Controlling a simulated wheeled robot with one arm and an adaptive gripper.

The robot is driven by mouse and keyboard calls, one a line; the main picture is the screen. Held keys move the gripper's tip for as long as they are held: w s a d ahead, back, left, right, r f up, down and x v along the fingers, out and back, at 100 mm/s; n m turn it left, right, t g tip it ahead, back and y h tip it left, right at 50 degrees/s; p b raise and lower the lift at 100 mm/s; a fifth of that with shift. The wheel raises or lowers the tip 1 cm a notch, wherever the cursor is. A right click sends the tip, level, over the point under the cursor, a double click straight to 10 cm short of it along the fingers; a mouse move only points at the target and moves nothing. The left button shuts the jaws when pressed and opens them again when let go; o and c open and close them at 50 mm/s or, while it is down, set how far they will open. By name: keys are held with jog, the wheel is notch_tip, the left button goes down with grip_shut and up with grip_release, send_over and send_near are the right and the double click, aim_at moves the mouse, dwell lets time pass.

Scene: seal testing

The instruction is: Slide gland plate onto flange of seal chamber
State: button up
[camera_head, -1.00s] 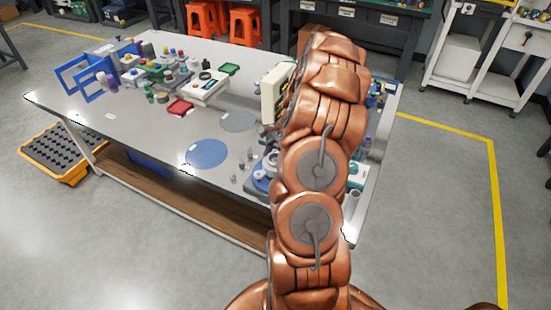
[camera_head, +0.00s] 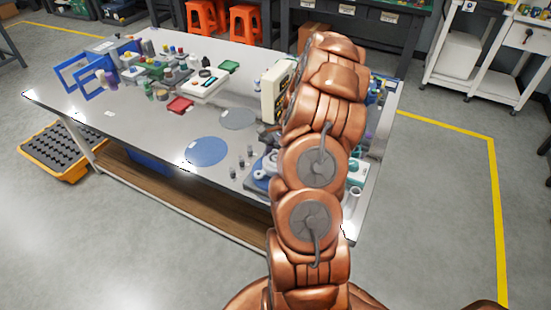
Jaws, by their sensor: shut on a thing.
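My copper arm covers the right part of the bench. A small dark part of my gripper (camera_head: 268,135) shows at the arm's left edge, low over the bench. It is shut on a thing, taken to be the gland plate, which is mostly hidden. Just below it, a light grey rounded part (camera_head: 270,164), which looks like the seal chamber, stands on a blue base (camera_head: 257,184). My arm covers its right side. I cannot tell whether the held piece touches the flange.
Several small grey pins (camera_head: 241,163) stand left of the chamber. A blue round mat (camera_head: 206,151) and a grey round mat (camera_head: 238,118) lie flat further left. A cream instrument box (camera_head: 275,90) stands behind the gripper. A red tray (camera_head: 180,105) is at the middle left.

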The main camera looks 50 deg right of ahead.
jog(key=shift+f, duration=0.75)
dwell(0.6)
jog(key=o, duration=1.4)
jog(key=shift+r+p, duration=0.65)
jog(key=shift+r, duration=3.85)
